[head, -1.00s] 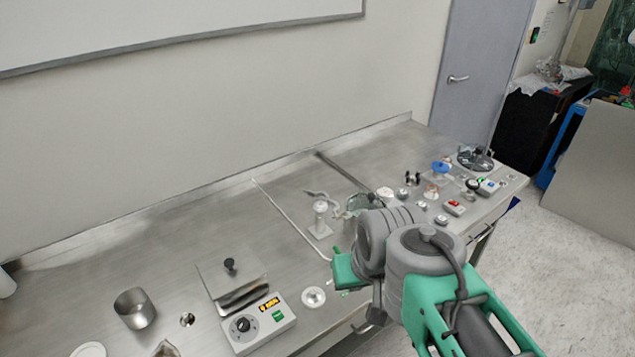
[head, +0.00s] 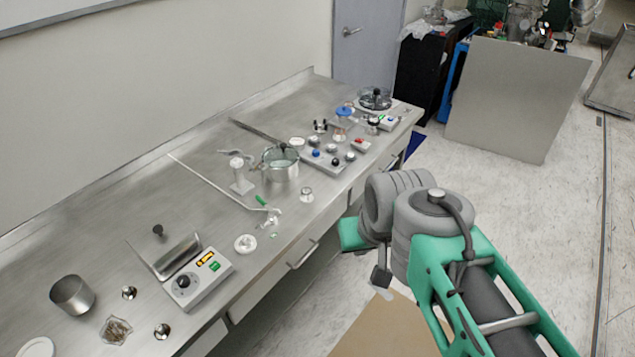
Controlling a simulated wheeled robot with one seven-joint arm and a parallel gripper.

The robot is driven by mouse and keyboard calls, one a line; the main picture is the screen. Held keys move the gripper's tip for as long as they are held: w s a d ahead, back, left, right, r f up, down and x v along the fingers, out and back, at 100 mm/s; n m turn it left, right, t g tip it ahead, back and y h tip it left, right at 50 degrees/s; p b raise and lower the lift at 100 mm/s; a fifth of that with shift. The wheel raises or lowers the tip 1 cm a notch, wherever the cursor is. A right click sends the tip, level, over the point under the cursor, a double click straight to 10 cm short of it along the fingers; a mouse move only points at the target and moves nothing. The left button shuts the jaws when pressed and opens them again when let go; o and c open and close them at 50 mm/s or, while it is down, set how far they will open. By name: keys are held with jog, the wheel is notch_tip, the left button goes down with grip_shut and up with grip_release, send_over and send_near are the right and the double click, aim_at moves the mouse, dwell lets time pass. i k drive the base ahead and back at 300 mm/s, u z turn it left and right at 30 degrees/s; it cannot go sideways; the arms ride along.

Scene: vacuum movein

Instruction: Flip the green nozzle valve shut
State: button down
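A small green lever (head: 261,200) sits near the bench-front end of a thin pale tube (head: 215,181) that runs across the steel bench in the head view. It looks like the green nozzle valve; its exact setting is too small to tell. A small pale fitting (head: 273,211) is at the tube's end. My gripper (head: 381,281) hangs below my teal and grey wrist, right of the bench's front edge in the picture and apart from the valve. Its fingers are too small and dark to tell open from shut.
A steel pot (head: 281,165) and a white stand (head: 239,180) are close behind the lever. A control panel with knobs (head: 328,158) is to the right. A hotplate-like box with a display (head: 198,277) is to the left. Drawer handles (head: 304,254) stick out in front.

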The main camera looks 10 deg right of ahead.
aim_at(271, 213)
jog(key=z, duration=0.4)
jog(key=i, duration=0.8)
jog(key=u, duration=2.4)
